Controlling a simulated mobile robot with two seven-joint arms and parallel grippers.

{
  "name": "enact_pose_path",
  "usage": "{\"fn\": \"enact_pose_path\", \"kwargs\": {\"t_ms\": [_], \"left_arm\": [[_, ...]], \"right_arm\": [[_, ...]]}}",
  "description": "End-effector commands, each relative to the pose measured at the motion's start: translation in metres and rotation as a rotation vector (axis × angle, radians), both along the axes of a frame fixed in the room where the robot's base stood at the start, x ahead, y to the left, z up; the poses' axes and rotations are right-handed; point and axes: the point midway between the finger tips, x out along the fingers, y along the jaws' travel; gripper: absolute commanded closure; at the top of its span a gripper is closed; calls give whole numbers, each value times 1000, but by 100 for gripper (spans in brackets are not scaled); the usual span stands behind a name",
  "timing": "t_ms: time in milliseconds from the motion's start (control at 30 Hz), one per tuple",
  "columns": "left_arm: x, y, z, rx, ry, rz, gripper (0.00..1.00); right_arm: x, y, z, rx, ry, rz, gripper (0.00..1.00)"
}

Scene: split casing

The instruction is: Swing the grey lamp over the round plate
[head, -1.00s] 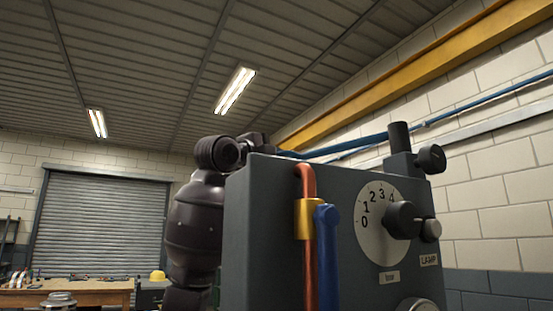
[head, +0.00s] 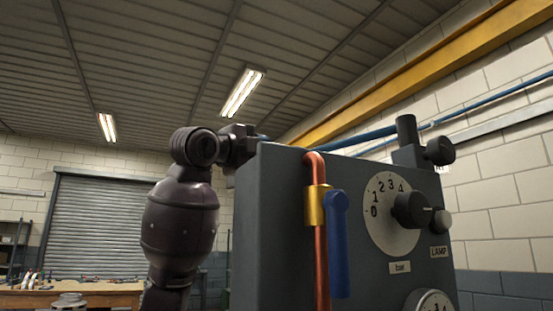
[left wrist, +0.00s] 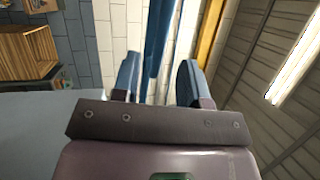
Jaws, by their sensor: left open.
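The dark grey casing (head: 280,240) stands at the centre right of the head view. Its front has a round pale dial plate (head: 385,235) numbered from 0, with a black knob (head: 410,209) over it, and a "LAMP" label (head: 439,252). A dark upright post (head: 406,130) with a side knob (head: 439,151) sits on the casing's top right. I cannot tell whether this is the grey lamp; no lit lamp shows on the casing. My left arm rises behind the casing's left side; its fingers are hidden in the head view.
A copper pipe (head: 320,250) with a brass collar and a blue lever (head: 339,245) stand out from the casing front. In the left wrist view a flat grey surface (left wrist: 30,125) lies beside the gripper at left. A workbench (head: 80,295) is far behind at left.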

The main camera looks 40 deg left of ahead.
Motion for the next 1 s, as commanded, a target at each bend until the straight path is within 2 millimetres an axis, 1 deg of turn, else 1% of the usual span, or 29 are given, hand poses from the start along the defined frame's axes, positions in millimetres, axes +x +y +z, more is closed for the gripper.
{"fn": "enact_pose_path", "kwargs": {"t_ms": [33,100,200,300,467,1000], "left_arm": [[-8,0,-4,1,0,3,60],[-18,-1,-6,4,0,3,60],[-30,0,-7,1,1,2,60],[-37,-1,-8,1,0,1,60],[-41,-1,-8,1,1,0,60],[-41,-1,-8,0,1,0,60]], "right_arm": [[0,0,-4,0,1,0,24],[1,0,-6,1,0,1,24],[1,0,-8,0,-1,1,24],[2,1,-8,0,-2,2,24],[2,1,-8,1,-3,1,24],[-3,1,-10,2,6,-2,24]]}}
